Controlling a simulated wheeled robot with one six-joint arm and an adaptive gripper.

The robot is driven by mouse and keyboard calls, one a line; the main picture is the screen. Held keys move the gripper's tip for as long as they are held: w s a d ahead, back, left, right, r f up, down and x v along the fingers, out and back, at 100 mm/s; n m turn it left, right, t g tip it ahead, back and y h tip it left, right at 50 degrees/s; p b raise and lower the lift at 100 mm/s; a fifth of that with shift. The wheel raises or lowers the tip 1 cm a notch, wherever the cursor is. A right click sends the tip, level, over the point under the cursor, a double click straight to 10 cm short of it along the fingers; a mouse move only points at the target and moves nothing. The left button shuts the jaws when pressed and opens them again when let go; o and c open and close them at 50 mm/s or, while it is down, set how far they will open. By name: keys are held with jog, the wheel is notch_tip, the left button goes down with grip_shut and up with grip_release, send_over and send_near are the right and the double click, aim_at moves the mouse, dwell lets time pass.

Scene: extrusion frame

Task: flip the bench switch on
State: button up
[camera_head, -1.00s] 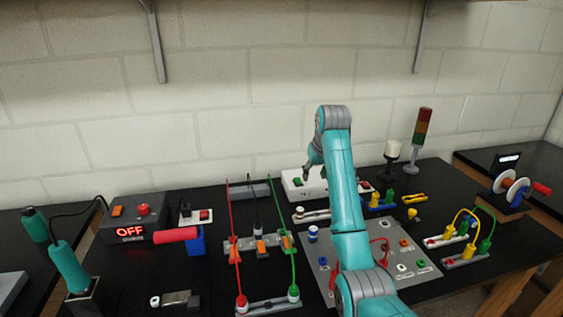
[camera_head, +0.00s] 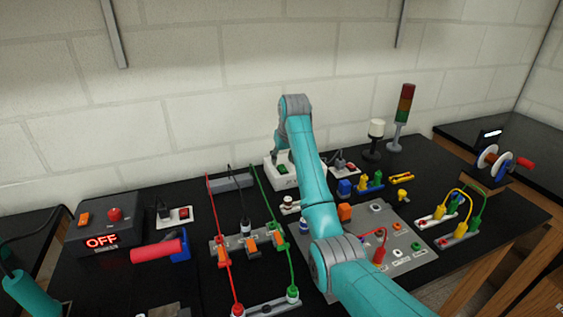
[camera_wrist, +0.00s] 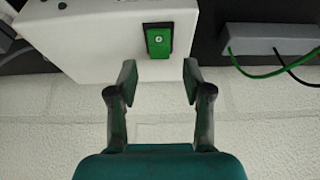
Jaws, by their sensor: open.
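A green rocker switch (camera_wrist: 158,40) in a black surround sits on a white box (camera_wrist: 95,35) in the wrist view. The switch also shows in the head view (camera_head: 283,169), on the box at the back of the bench, by the wall. My gripper (camera_wrist: 159,78) is open and empty, its two fingers apart. In the wrist view the fingertips lie just below the switch and to either side of it, with no clear contact. In the head view my gripper (camera_head: 277,150) is over the box, partly hidden by my arm. I cannot tell the rocker's position.
A dark box with a red "OFF" display (camera_head: 102,242) stands at the left. Red and green cables (camera_head: 268,205) stretch upright left of my arm. A grey panel (camera_head: 405,262) and a signal tower (camera_head: 404,115) are to the right. The wall is close behind the box.

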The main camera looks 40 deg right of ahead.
aim_at(281, 165)
jog(key=shift+x, duration=1.25)
grip_shut()
jog(key=shift+w+g, duration=0.15)
jog(key=shift+g, duration=0.25)
jog(key=shift+w+d+f+g+y, duration=0.15)
jog(key=shift+g+y, duration=0.25)
jog(key=shift+g, duration=0.7)
